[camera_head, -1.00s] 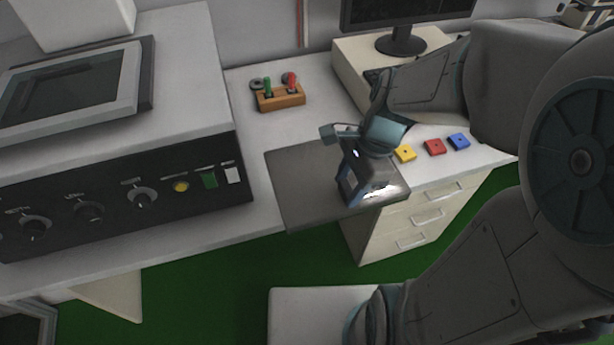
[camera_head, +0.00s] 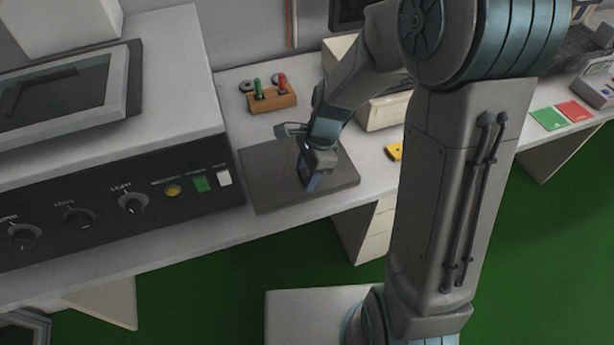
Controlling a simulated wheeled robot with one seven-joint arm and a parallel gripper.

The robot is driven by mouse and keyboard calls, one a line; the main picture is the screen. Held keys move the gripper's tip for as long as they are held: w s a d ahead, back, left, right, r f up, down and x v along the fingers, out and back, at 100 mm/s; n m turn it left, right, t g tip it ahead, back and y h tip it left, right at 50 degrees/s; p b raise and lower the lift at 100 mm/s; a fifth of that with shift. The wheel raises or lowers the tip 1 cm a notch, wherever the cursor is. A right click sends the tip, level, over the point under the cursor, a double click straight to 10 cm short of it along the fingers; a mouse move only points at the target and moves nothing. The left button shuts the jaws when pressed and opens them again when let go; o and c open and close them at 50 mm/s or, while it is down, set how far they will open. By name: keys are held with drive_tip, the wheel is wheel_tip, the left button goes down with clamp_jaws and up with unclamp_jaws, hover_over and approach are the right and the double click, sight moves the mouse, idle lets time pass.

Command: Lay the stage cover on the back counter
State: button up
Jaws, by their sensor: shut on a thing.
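The stage cover appears to be the flat dark grey plate (camera_head: 268,172) over the back counter (camera_head: 222,225), just right of the black-fronted instrument. My gripper (camera_head: 312,182) is shut on the plate near its right part, with the fingers pointing down. The plate is roughly level and its front edge runs close to the counter's front edge. I cannot tell whether it touches the counter top or is slightly above it. The fingertips' grip is partly hidden by the gripper body.
The instrument with knobs (camera_head: 110,205) stands close on the left. A wooden block with green and red handled tools (camera_head: 271,100) is behind the plate. Green and red cards (camera_head: 549,118) lie farther right.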

drive_tip(key=shift+f, duration=1)
drive_tip(key=shift+f, duration=0.15)
drive_tip(key=o, duration=1.1)
